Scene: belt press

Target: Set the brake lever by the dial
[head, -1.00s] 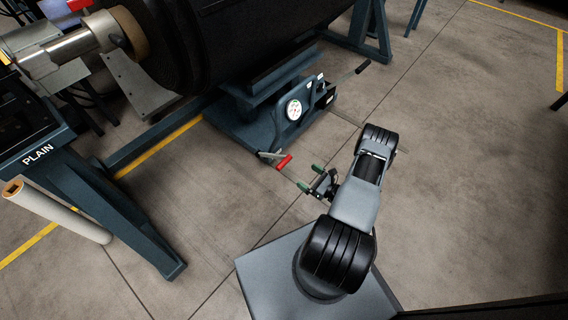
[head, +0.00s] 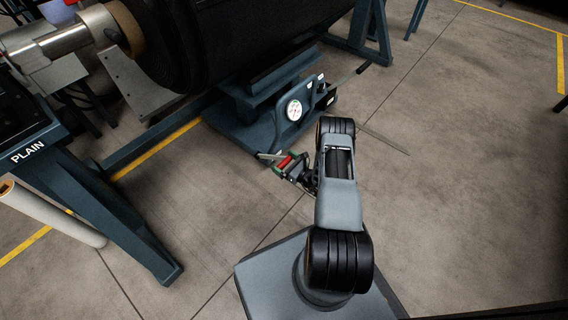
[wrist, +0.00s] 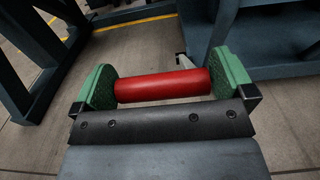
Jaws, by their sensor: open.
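The brake lever has a red grip (head: 284,162) on a thin metal arm at the foot of the blue stand; the grip also shows in the wrist view (wrist: 163,85). My gripper (head: 286,166) is open, with its green pads at the two ends of the red grip. In the wrist view my gripper (wrist: 165,84) has the grip lying crosswise between the pads. The grip's right end is close to or touching the right pad; I cannot tell which. The white round dial (head: 294,110) is on the stand's front plate. Its reading is too small to tell.
A large black roll (head: 220,40) sits above the blue stand (head: 250,135). A second lever (head: 364,67) sticks out at the stand's right. A blue frame marked PLAIN (head: 85,195) and a pale tube (head: 50,215) are at the left. The floor at right is clear.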

